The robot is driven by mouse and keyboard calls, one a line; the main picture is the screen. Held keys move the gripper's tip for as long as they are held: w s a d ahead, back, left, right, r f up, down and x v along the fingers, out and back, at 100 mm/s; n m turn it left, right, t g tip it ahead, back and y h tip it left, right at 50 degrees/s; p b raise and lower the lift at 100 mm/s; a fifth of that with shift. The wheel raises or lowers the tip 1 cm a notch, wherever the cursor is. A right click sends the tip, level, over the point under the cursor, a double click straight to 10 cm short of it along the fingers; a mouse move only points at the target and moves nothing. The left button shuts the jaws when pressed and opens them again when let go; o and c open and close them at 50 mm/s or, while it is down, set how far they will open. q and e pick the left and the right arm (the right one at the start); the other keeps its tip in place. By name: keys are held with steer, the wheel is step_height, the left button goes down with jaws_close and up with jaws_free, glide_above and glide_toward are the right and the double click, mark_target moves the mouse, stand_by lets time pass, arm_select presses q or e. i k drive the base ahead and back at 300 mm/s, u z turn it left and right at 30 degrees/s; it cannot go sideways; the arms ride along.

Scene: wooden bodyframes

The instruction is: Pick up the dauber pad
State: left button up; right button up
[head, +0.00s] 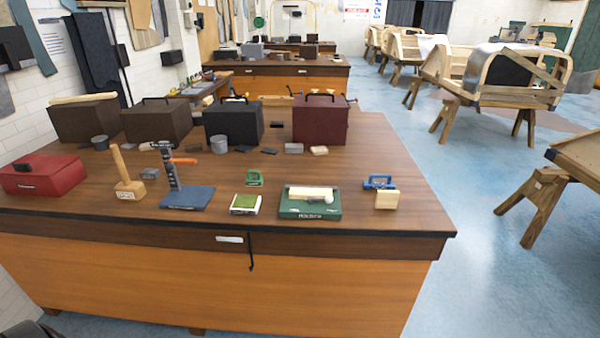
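No label marks the dauber pad. A small block with a green, fuzzy-looking top and pale sides (246,203) lies near the front edge of the brown workbench (400,220) and looks most like a pad. A cream block (387,199) sits further right, touching or just in front of a blue clamp-like tool (379,182); I cannot tell whether it is a pad. Neither of my grippers shows in the head view, and nothing is held in sight.
A green case (311,212) with a white tool on it stands between both blocks. Dark boxes (234,123) line the back. The front right corner is clear.

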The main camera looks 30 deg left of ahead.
mark_target(258, 181)
steer(key=z, duration=0.1)
steer(key=i, duration=0.85)
steer(key=u, duration=0.7)
steer(key=i, duration=0.55)
steer(key=u, duration=0.45)
